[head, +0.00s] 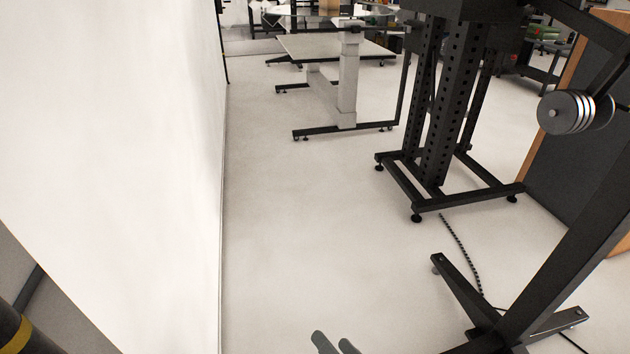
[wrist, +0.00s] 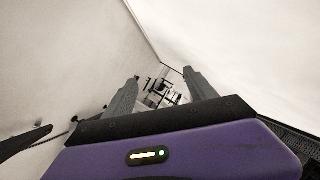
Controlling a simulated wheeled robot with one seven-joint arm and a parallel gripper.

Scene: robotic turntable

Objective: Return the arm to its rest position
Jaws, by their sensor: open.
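My gripper (wrist: 160,92) shows in the wrist view with its two grey fingers spread apart and nothing between them. Its purple body with a small lit indicator fills the bottom of that view. My gripper touches nothing that I can see.
A large white panel (head: 120,130) stands close on the left. A black perforated frame (head: 445,110) and a black stand (head: 560,260) with round weights (head: 572,112) are on the right. A work table (head: 330,46) stands farther back. The pale floor (head: 300,220) between is clear.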

